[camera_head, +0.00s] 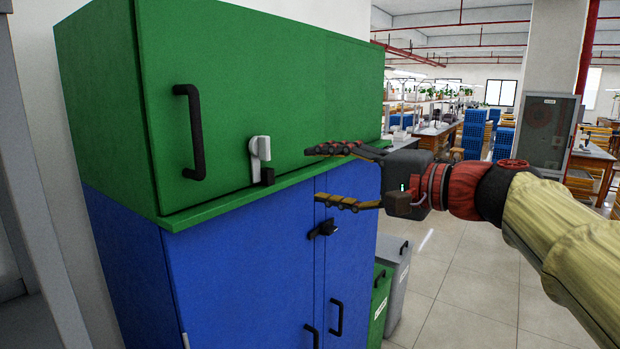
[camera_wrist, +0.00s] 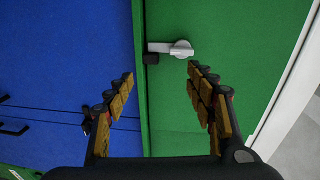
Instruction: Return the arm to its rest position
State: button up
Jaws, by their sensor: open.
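My gripper (camera_head: 326,177) is open and empty in the head view, in front of the cabinet and to the right of its white latch handle (camera_head: 260,149). My arm reaches in from the right edge. In the wrist view the two fingers of my gripper (camera_wrist: 160,88) stand wide apart, with nothing between them. The latch handle (camera_wrist: 172,48) shows beyond the fingertips, apart from them.
The cabinet has a green upper door (camera_head: 270,85) with a black pull handle (camera_head: 190,132) and blue lower doors (camera_head: 245,265), all shut. A green bin (camera_head: 379,308) and a grey bin (camera_head: 396,275) stand beside it. Open floor (camera_head: 465,285) lies at right.

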jog(key=s+d+f+n+g+h, duration=0.1)
jog(key=s+d+f+g+h, duration=0.15)
jog(key=f, duration=0.85)
jog(key=s+d+f+n+g+h, duration=0.1)
jog(key=s+d+f+h, duration=0.2)
jog(key=f, duration=0.7)
jog(key=s+d+f+n+g+h, duration=0.1)
jog(key=s+d+f+n+h, duration=0.1)
jog(key=s+f, duration=0.6)
jog(key=s+d+f+n+g+h, duration=0.1)
jog(key=s+d+f+n+h, duration=0.2)
jog(key=s+d+f+h, duration=0.2)
jog(key=s+d+f, duration=0.1)
jog(key=s+f, duration=0.2)
jog(key=s, duration=0.3)
jog(key=shift+f, duration=0.2)
jog(key=shift+d+h, duration=0.1)
jog(key=shift+h, duration=0.15)
